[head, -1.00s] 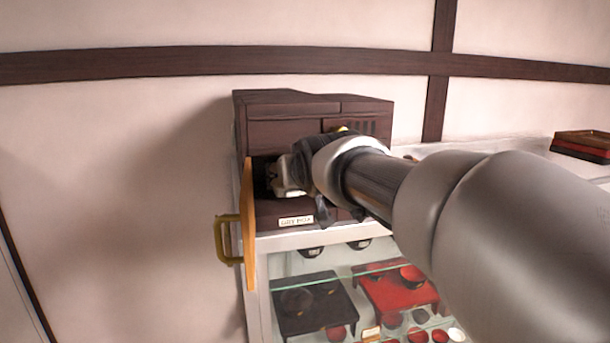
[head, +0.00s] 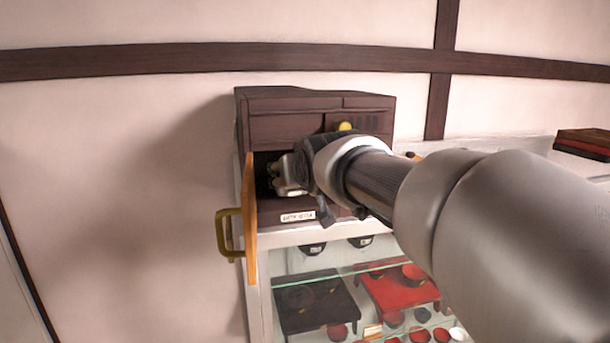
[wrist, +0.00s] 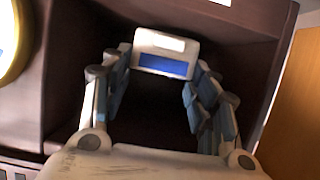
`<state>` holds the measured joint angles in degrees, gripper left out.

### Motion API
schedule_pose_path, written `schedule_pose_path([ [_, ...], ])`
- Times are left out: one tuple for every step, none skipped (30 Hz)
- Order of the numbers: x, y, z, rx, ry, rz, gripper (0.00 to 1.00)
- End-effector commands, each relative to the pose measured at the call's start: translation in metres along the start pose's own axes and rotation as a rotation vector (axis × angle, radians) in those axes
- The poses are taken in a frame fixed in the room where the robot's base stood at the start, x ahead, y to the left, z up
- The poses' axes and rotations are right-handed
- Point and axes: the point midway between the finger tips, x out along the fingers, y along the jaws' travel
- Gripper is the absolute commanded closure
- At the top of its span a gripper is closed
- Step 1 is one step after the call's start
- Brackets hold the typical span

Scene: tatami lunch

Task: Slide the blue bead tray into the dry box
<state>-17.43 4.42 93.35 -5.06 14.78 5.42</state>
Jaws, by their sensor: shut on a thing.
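The dry box (head: 277,128) is a dark brown cabinet with a label plate on its lower front, standing on a glass display case. Its orange-brown door (head: 250,220) with a brass handle stands open at the left. My gripper (head: 275,178) reaches into the open compartment. In the wrist view, my gripper (wrist: 163,72) has its fingers on both sides of a small white piece with a blue face, the bead tray (wrist: 165,66). The tray is inside the mouth of the dark compartment (wrist: 262,22). In the head view, my gripper and arm hide the tray.
The display case (head: 262,300) below holds red and black lacquerware behind glass. Stacked trays (head: 585,138) lie on the ledge at the far right. Bare wall is left of the door.

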Motion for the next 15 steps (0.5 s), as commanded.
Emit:
schedule_pose_path([
  [0.0004, 0.0, 0.0009, 0.0, 0.002, 0.0, 0.72],
  [0.0006, 0.0, 0.0014, 0.0, 0.002, 0.0, 0.72],
  [0.0009, 0.0, 0.0021, 0.0, 0.002, 0.0, 0.72],
  [0.0011, 0.0, 0.0026, 0.0, 0.002, 0.0, 0.72],
  [0.0013, 0.0, 0.0032, 0.0, 0.002, 0.0, 0.72],
  [0.0016, 0.0, 0.0039, 0.0, 0.002, 0.0, 0.72],
  [0.0018, 0.0, 0.0044, 0.0, 0.002, 0.0, 0.72],
  [0.002, 0.0, 0.0049, 0.0, 0.002, 0.0, 0.72],
  [0.0023, 0.0, 0.0055, 0.0, 0.002, 0.0, 0.72],
  [0.0025, 0.0, 0.0061, 0.0, 0.002, 0.0, 0.72],
  [0.0027, 0.0, 0.0066, 0.0, 0.002, 0.0, 0.72],
  [0.003, 0.0, 0.0073, 0.0, 0.002, 0.0, 0.72],
  [0.0032, 0.0, 0.0078, 0.0, 0.002, 0.0, 0.72],
  [0.0034, 0.0, 0.0083, 0.0, 0.002, 0.0, 0.72],
  [0.0037, 0.0, 0.009, 0.0, 0.002, 0.0, 0.72],
])
